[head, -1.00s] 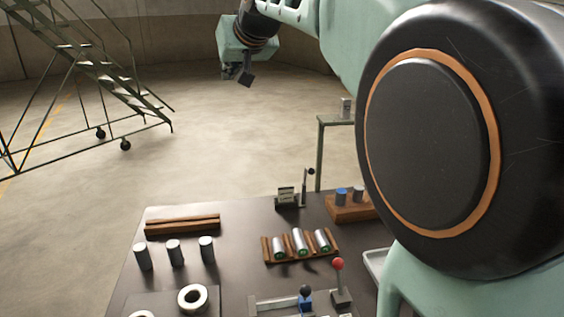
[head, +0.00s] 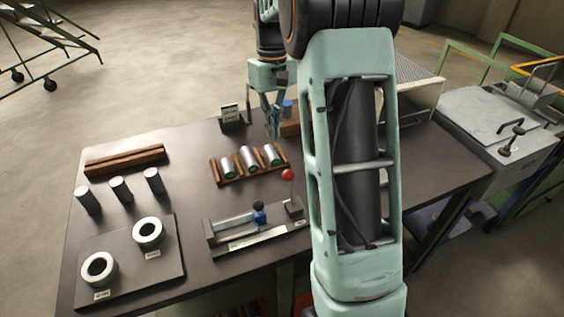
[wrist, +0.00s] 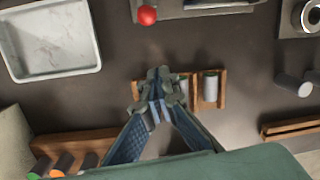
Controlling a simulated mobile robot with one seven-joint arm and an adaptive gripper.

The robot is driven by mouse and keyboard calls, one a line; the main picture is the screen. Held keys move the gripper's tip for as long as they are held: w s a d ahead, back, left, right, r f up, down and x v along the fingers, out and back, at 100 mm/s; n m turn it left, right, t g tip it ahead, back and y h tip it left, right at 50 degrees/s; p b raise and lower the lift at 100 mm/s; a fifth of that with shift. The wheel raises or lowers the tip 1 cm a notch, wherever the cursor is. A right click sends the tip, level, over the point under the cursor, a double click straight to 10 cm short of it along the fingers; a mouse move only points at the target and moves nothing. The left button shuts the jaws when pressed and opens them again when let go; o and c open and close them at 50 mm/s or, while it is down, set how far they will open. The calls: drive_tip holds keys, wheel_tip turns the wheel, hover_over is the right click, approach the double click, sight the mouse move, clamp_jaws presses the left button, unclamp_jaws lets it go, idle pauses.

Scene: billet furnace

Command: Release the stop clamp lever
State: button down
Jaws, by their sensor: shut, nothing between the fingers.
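A lever with a red ball knob (head: 288,175) stands upright at the right end of a grey fixture (head: 262,236) near the table's front. A blue stop block with a black knob (head: 259,213) sits on the fixture, left of the lever. In the wrist view the red ball (wrist: 147,15) is at the top edge, apart from my fingers. My gripper (head: 274,132) is over the back of the table, beyond the lever. In the wrist view my gripper's fingertips (wrist: 160,78) meet, empty, above the wooden rack. My arm hides part of the table right of the lever.
A wooden rack (head: 214,171) holds several metal cylinders. A wooden block (head: 290,127) and a small sign (head: 230,114) stand behind it. A white tray (wrist: 51,70) lies in the wrist view's upper left. A plate with two white rings (head: 130,275) is at the front left.

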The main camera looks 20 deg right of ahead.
sight(291, 188)
drive_tip(key=shift+s+d+f, duration=0.1)
drive_tip(key=shift+s+f, duration=0.05)
drive_tip(key=shift+s, duration=0.05)
drive_tip(key=f, duration=0.3)
drive_tip(key=s+f, duration=0.1)
drive_tip(key=f, duration=0.6)
drive_tip(key=shift+s+a+f, duration=0.1)
drive_tip(key=shift+s+a, duration=0.1)
drive_tip(key=shift+a, duration=0.1)
drive_tip(key=s, duration=0.1)
drive_tip(key=s+r, duration=0.2)
drive_tip(key=shift+s+d, duration=0.2)
drive_tip(key=shift+d, duration=0.15)
drive_tip(key=shift+r, duration=0.1)
